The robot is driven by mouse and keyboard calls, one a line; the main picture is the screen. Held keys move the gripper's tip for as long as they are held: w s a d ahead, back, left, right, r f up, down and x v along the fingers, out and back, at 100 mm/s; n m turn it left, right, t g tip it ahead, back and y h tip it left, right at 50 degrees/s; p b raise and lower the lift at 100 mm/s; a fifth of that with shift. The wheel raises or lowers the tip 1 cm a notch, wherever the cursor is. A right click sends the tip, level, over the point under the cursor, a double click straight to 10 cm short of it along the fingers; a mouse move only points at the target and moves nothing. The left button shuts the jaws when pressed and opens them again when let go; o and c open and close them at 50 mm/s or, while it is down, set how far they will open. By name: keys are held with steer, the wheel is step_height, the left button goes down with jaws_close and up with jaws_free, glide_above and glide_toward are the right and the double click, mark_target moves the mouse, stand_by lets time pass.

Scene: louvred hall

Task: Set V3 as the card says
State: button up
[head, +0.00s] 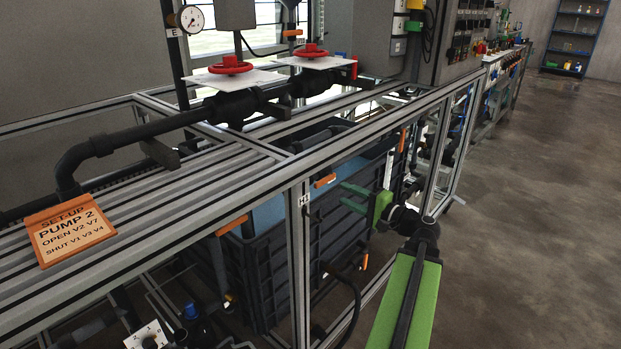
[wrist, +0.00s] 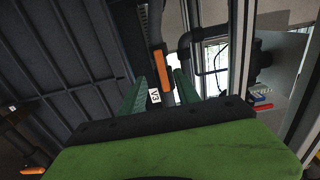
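The orange card (head: 72,231) lies on the ribbed bench top at the left of the head view. It reads SET-UP PUMP 2, OPEN V2 V7, SHUT V1 V3 V4. A small white label (wrist: 154,96) in the wrist view reads V3, turned sideways. Just above it is an orange lever handle (wrist: 160,67), seen between my fingers. My gripper (wrist: 160,78) is open with nothing visibly held. In the head view my gripper (head: 343,195) points left, its tips a little right of an orange handle (head: 324,180) beside a frame post. Contact is not clear.
A dark ribbed crate (head: 268,275) stands inside the metal frame. Another orange handle (head: 231,225) is to the left. Two red handwheels (head: 230,65) and a gauge (head: 190,18) are above. Open floor (head: 540,210) lies on the right.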

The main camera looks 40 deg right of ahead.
mark_target(323, 184)
steer(key=shift+w+a, duration=0.15)
steer(key=shift+w, duration=1.55)
steer(key=shift+w+a, duration=0.15)
steer(key=shift+w, duration=1.55)
steer(key=shift+w+a, duration=0.15)
steer(key=shift+w, duration=1.55)
jaws_close()
